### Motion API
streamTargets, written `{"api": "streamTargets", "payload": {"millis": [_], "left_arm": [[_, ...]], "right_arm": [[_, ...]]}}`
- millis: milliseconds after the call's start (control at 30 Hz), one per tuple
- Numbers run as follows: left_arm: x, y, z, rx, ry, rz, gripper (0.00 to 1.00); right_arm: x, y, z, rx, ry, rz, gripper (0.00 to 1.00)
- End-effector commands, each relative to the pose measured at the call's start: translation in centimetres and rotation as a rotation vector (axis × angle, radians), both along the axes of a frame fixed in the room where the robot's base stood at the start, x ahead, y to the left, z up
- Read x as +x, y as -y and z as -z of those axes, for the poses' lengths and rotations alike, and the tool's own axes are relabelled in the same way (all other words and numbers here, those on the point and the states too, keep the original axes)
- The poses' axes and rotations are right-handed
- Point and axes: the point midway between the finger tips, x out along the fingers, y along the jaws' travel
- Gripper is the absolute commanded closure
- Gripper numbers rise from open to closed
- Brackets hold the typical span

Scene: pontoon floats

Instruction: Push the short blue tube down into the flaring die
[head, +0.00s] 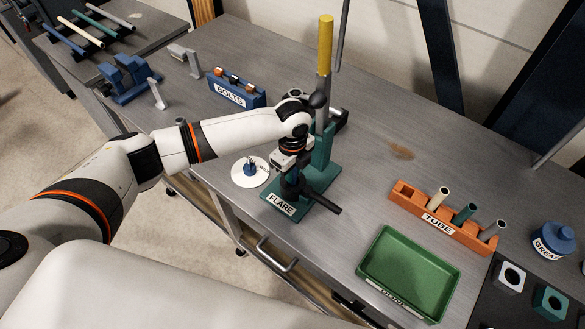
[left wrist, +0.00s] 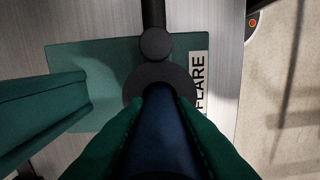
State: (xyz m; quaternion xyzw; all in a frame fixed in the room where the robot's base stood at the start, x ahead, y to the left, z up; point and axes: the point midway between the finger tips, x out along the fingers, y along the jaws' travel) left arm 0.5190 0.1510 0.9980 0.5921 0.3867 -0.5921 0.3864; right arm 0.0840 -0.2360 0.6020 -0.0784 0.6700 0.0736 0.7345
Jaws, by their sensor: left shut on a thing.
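My left gripper (head: 288,176) is at the green flaring press on the bench, pointing down. In the left wrist view its green fingers (left wrist: 163,138) are shut on the dark blue tube (left wrist: 168,125). The tube's far end meets or overlaps the round black flaring die (left wrist: 142,84). I cannot tell how deep it sits in the die. In the head view the gripper and press hide most of the tube. The green base plate with the FLARE label (head: 281,204) lies under the die. My right gripper is not in view.
The press's yellow-handled lever (head: 325,45) stands upright behind my gripper. A white disc with a blue piece (head: 250,170) is left of the press. An orange TUBE rack (head: 412,203) and green tray (head: 374,272) stand right. A blue BOLTS box (head: 232,95) is behind my arm.

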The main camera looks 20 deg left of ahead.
Motion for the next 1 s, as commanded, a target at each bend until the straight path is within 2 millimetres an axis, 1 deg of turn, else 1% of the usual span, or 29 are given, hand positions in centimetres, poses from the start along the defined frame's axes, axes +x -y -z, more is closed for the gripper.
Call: {"api": "streamTargets", "payload": {"millis": [700, 733, 800, 867, 900, 1000], "left_arm": [[0.0, 0.0, 1.9, -0.001, 0.001, 0.000, 1.00], [0.0, 0.0, 1.9, -0.001, 0.001, 0.000, 0.77], [0.0, 0.0, 1.8, -0.001, 0.001, 0.000, 0.65], [0.0, 0.0, 1.8, -0.001, 0.001, 0.000, 0.55], [0.0, 0.0, 1.8, -0.001, 0.000, 0.000, 0.53], [0.0, 0.0, 1.8, -0.001, 0.000, 0.000, 0.53]], "right_arm": [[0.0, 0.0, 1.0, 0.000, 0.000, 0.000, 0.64], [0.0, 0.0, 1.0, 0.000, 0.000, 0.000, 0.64], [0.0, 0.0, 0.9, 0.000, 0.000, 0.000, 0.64], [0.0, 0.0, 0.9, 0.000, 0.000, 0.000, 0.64], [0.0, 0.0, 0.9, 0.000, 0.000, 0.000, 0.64], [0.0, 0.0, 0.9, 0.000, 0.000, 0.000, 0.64]]}}
